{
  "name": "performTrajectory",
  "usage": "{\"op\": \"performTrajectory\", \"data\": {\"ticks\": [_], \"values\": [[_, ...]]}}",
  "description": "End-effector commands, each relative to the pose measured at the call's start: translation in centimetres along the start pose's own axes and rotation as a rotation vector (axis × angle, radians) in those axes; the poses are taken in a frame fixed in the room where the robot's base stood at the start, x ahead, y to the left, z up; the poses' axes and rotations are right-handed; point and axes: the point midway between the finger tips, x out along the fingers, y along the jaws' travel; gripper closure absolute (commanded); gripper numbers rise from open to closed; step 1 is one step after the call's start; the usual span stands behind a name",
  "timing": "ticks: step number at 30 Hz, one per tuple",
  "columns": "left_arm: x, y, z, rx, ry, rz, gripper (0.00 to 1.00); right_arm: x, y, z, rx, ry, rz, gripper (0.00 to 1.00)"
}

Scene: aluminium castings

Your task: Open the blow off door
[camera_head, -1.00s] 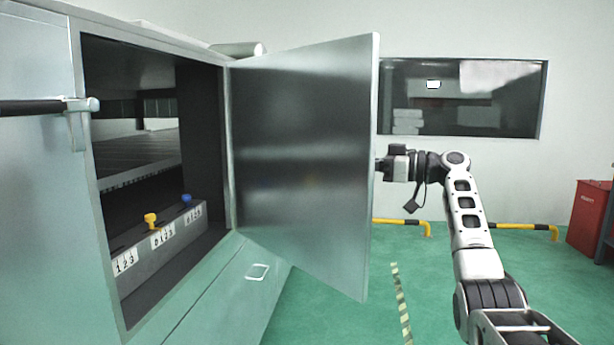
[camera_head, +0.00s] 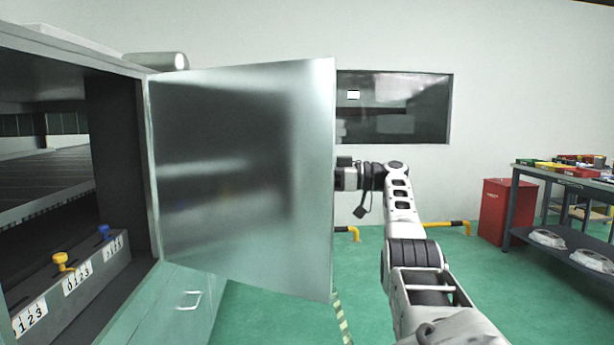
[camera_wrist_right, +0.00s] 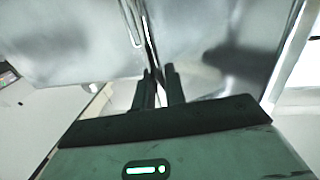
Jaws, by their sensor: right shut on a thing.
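The blow off door (camera_head: 240,180) is a grey metal panel, swung wide open on its left-hand hinge beside the cabinet (camera_head: 170,310). My right arm reaches up at the door's free edge, and its gripper tips are hidden behind the panel in the head view. In the right wrist view the right gripper (camera_wrist_right: 159,78) has its two dark fingers close together, shut on a thin part at the door (camera_wrist_right: 210,45); the exact part is hard to make out. The door also fills much of that view. My left gripper is not in view.
Inside the cabinet a sloped panel carries a yellow knob (camera_head: 62,261) and a blue knob (camera_head: 104,231) with number labels. A red box (camera_head: 506,210) and a workbench (camera_head: 560,173) stand at the right. Green floor lies clear on the right.

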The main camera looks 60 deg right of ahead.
Motion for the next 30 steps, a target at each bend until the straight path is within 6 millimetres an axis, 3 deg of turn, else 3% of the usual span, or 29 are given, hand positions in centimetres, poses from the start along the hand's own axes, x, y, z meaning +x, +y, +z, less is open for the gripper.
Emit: {"op": "performTrajectory", "data": {"ticks": [5,6,7,17,30], "values": [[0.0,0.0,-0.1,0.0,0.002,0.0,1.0,0.2,0.0,0.1,0.001,-0.001,-0.002,1.0],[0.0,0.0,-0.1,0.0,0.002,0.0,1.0,0.2,0.0,0.1,0.002,-0.001,-0.002,0.79],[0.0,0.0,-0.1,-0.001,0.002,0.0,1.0,0.2,0.0,0.1,0.002,-0.001,-0.002,0.71],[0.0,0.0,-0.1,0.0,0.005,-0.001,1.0,-0.3,0.0,0.1,0.001,-0.001,0.001,0.71],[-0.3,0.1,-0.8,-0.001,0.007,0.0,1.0,-6.5,0.0,-0.2,0.004,0.001,0.0,0.71]]}}
